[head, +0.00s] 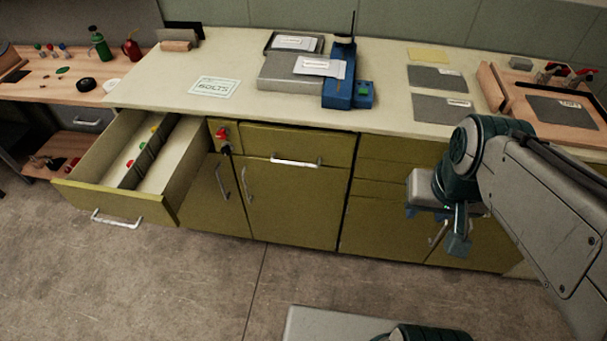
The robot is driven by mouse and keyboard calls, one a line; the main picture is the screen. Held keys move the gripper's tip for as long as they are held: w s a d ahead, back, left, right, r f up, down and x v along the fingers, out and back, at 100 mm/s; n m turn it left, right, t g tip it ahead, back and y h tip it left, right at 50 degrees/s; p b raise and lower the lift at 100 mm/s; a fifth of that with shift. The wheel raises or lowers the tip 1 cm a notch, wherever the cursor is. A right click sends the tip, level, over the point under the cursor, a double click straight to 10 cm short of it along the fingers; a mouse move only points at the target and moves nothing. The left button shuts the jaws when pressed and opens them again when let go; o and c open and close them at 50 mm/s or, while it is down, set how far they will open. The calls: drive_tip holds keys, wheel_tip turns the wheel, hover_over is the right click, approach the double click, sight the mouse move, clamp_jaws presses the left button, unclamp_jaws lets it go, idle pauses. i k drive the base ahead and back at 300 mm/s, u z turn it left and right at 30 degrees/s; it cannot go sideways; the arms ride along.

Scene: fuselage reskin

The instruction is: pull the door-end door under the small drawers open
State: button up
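The green base cabinet has a stack of small drawers (385,172) on its right part, partly hidden by my arm. Under them is a shut door (380,228). A pale upright handle (438,236) shows low beside my gripper, towards the right of that front. My gripper (436,229) hangs in front of this part, its two dark teal fingers apart. The handle appears between or behind the fingers; I cannot tell whether they touch it. More of the front to the right is hidden behind my gripper and arm.
A wide drawer (110,203) at the left stands pulled out over the floor. Left doors (290,205) and the drawer above them (310,145) are shut. The worktop holds grey boxes (290,85), a blue device (345,92) and a wooden tray (500,92). Floor (210,275) in front is clear.

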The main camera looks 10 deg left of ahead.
sight(292, 206)
drive_tip(key=k, duration=0.45)
drive_tip(key=u, duration=0.8)
drive_tip(key=i, duration=0.75)
drive_tip(key=z, duration=0.65)
